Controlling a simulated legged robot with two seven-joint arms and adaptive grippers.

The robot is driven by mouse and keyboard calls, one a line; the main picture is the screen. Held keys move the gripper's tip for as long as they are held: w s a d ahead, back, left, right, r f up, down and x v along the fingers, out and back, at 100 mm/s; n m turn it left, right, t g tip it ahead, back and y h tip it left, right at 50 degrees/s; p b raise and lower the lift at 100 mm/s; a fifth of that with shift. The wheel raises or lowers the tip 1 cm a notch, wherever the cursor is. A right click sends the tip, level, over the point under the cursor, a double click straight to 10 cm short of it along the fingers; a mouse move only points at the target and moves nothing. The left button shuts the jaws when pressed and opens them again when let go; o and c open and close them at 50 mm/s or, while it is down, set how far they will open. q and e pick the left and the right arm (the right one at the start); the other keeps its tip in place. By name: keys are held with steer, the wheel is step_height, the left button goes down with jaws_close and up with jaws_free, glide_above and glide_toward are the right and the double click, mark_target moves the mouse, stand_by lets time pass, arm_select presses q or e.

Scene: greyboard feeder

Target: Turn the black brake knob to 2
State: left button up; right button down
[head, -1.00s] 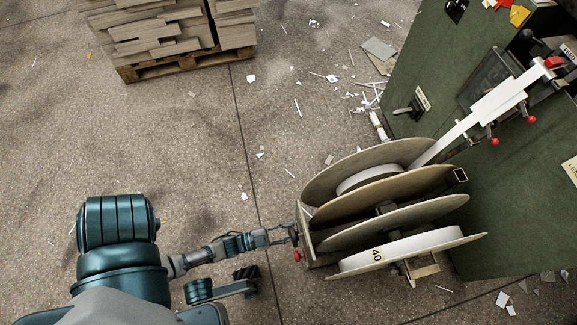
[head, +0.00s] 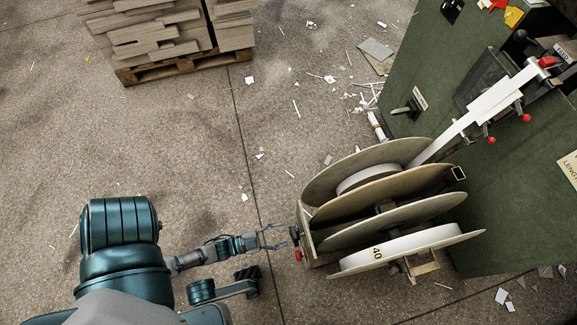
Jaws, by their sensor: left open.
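The black brake knob (head: 294,232) sits on the left end of the reel stand (head: 305,226), just above a red knob (head: 298,255). It is small, and its pointer and any numbers around it are too small to read. My left gripper (head: 284,236) is open and empty, with its fingers pointing right at the black knob. The fingertips are just left of the knob, and a small gap seems to show between them.
The stand carries several large discs, one with a white roll marked 40 (head: 400,252). A green machine cabinet (head: 480,215) stands to the right, with a white strip (head: 455,130) running up it. A pallet of boards (head: 185,60) is at the back left. Open floor lies left.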

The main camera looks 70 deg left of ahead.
arm_select(q)
steer(key=s, duration=0.8)
steer(key=shift+s+a, duration=0.15)
steer(key=shift+a, duration=0.2)
